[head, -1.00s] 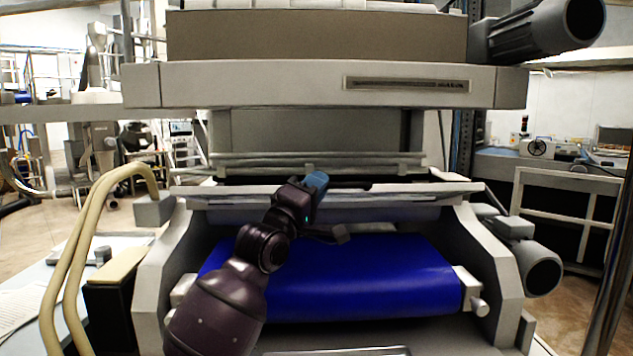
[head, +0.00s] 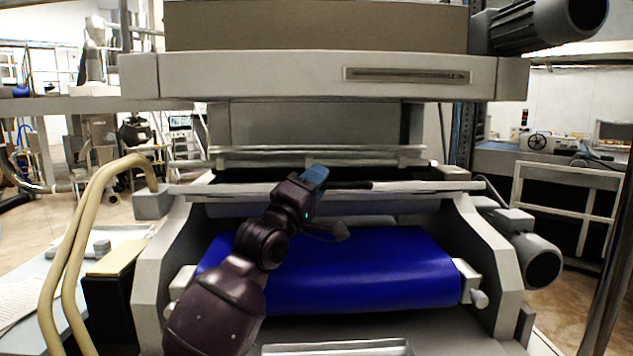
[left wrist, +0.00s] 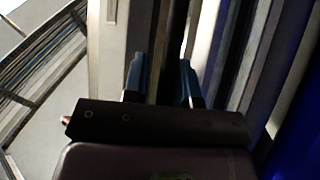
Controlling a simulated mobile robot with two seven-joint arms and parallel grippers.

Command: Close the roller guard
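The roller guard (head: 420,187) is a long grey panel spanning the machine above the blue roller belt (head: 370,265). It shows nearly edge-on in the head view, with a gap between it and the belt. A dark handle-like bar (head: 350,185) lies along its middle. My left gripper (head: 315,176) is at the guard's middle, beside the left end of this bar. In the left wrist view its blue fingertips (left wrist: 161,82) stand apart, with a dark strip (left wrist: 174,45) visible between them. Contact with the strip is unclear. My right gripper is not in view.
The machine's grey upper housing (head: 250,75) overhangs the guard. Side frames (head: 160,260) flank the belt. Curved beige tubes (head: 75,260) stand at left, and a grey motor (head: 540,262) sits at right. The space above the belt's right half is clear.

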